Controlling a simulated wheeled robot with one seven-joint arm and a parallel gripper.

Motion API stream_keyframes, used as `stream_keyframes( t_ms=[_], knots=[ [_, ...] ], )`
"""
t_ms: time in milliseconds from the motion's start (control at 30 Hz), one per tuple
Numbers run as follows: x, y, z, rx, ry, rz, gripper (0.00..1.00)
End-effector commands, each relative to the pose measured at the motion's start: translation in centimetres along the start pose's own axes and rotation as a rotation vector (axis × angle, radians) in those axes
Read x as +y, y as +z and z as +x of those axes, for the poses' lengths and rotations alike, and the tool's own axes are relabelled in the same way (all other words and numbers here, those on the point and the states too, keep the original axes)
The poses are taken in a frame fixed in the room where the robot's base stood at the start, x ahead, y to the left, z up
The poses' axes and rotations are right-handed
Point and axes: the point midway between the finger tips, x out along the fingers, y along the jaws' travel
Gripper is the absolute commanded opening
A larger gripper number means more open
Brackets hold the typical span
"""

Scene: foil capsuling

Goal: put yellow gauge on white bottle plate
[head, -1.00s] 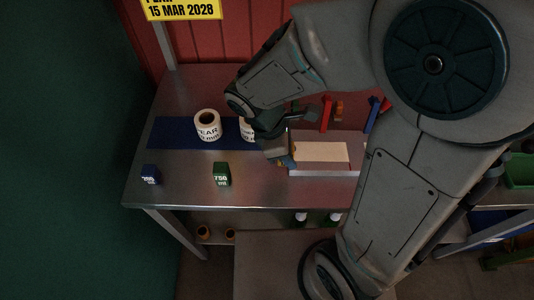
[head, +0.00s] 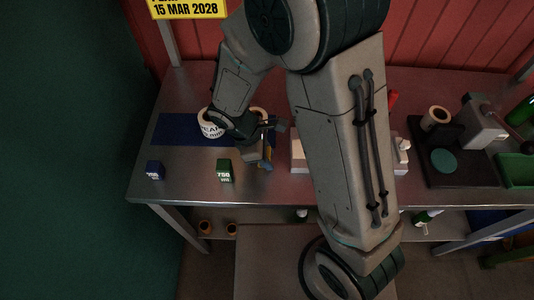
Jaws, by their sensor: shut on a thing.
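My gripper (head: 265,158) is low over the metal table, just right of the green gauge block (head: 224,171). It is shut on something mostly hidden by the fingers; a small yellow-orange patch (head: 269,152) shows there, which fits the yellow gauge. I cannot tell whether it touches the table. A blue gauge block (head: 155,170) stands further left. I cannot make out a white bottle plate for certain. A round green disc (head: 444,161) lies on a dark base (head: 470,177) at the right.
White label rolls (head: 211,123) stand on a blue mat (head: 172,130) behind my gripper. A pale box (head: 299,152) is close right of it, partly behind my arm. A grey device (head: 484,125) and a green bin (head: 515,170) stand at the right.

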Motion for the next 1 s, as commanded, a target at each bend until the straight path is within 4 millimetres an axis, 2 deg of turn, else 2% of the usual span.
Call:
stream_keyframes(
  t_ms=[367, 400, 433, 467, 800, 867, 1000],
  knots=[
    [0.0, -0.2, 0.5, 0.000, 0.000, 0.000, 0.09],
    [0.0, -0.1, 0.4, 0.000, 0.000, 0.000, 0.43],
    [0.0, -0.1, 0.3, 0.000, 0.000, 0.000, 0.52],
    [0.0, -0.1, 0.3, 0.000, 0.000, 0.000, 0.54],
    [0.0, 0.0, 0.0, 0.000, 0.000, 0.000, 0.54],
    [0.1, 0.0, -0.4, 0.001, 0.002, 0.001, 0.54],
    [0.1, 0.0, -2.6, 0.004, 0.005, 0.002, 0.54]
  ],
)
